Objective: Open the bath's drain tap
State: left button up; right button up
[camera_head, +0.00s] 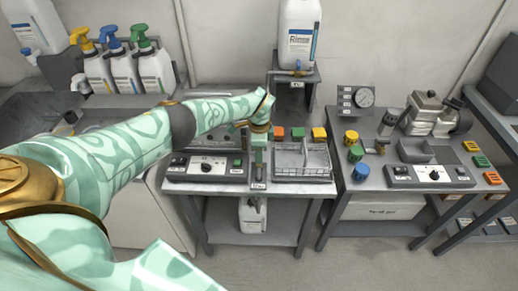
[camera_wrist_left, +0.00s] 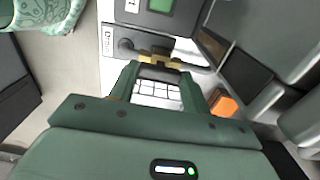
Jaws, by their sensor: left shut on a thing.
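The bath (camera_head: 207,167) is a grey unit with a dark control front on the middle bench. It also shows at the top of the left wrist view (camera_wrist_left: 200,22). Its drain tap (camera_wrist_left: 160,60) shows there as a brass piece on a dark pipe, beside a white label. My left gripper (camera_head: 258,176) points down at the bath's front right corner and hides most of the tap in the head view. In the left wrist view its green fingers (camera_wrist_left: 157,72) reach the brass piece and are shut on the tap. My right gripper is not in view.
A wire basket tray (camera_head: 303,177) stands right of the gripper, with coloured blocks (camera_head: 297,133) behind it. A white container (camera_head: 298,35) with a brass tap sits on a raised shelf behind. A jug (camera_head: 252,216) stands on the shelf below. The right bench (camera_head: 400,207) holds another control unit.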

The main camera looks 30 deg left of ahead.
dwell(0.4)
pick_arm(q)
jog(key=o, duration=1)
notch_tip(320, 180, up, 16)
jog(key=p, duration=0.5)
jog(key=shift+r, duration=0.2)
